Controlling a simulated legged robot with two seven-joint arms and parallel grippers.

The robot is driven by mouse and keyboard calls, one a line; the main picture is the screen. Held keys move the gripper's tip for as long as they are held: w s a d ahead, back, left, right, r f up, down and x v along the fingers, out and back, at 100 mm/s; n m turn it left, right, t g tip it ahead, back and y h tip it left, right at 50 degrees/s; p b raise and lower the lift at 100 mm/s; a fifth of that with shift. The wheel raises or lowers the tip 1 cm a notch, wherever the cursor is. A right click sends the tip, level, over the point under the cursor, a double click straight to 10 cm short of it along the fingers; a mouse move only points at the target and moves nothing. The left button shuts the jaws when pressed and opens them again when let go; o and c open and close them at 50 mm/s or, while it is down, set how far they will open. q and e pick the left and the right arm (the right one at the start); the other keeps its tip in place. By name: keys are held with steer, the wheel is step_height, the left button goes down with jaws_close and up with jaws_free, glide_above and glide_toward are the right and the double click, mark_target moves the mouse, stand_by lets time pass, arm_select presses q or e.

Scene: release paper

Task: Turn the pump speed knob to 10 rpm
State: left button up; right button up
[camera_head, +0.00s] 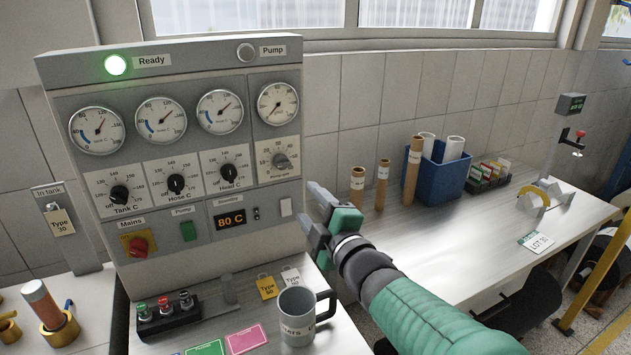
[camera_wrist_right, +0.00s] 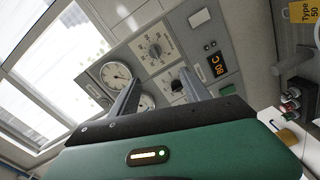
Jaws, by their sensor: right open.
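The pump speed knob (camera_head: 281,160) is a grey knob on a pale numbered plate, under the pump gauge (camera_head: 277,104) at the right of the panel. I cannot clearly read its setting. It also shows in the right wrist view (camera_wrist_right: 154,49), with the pump gauge (camera_wrist_right: 116,74) beside it. My right gripper (camera_head: 327,217) is open and empty. It is below and to the right of the knob in the head view, apart from it. In the right wrist view its two fingers (camera_wrist_right: 160,80) point towards the panel. My left gripper is not in view.
Tank, Hose and Head knobs (camera_head: 228,170) sit left of the pump knob. Below are an 80 C display (camera_head: 231,221) and a red mains switch (camera_head: 138,244). A grey mug (camera_head: 296,316) stands in front. The right bench (camera_head: 430,245) holds tubes and a blue bin (camera_head: 437,172).

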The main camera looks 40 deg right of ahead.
steer(key=s+d+p, duration=0.1)
steer(key=s+p, duration=0.1)
steer(key=m+p, duration=1.4)
steer(key=p, duration=0.8)
glide_toward(286, 165)
steer(key=shift+m+y, duration=0.3)
steer(key=shift+y, duration=0.1)
steer(key=w+p, duration=0.1)
steer(key=w, duration=0.2)
steer(key=w+d+p, duration=0.1)
steer(key=w, duration=0.2)
steer(key=w+d+p, duration=0.1)
steer(key=w, duration=0.2)
steer(key=shift+w+d, duration=0.2)
steer(key=shift+w, duration=0.5)
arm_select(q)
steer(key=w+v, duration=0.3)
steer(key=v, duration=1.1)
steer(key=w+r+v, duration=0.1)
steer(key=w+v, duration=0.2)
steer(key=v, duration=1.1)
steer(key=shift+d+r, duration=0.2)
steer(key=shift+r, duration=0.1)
arm_select(e)
steer(key=shift+a, duration=0.1)
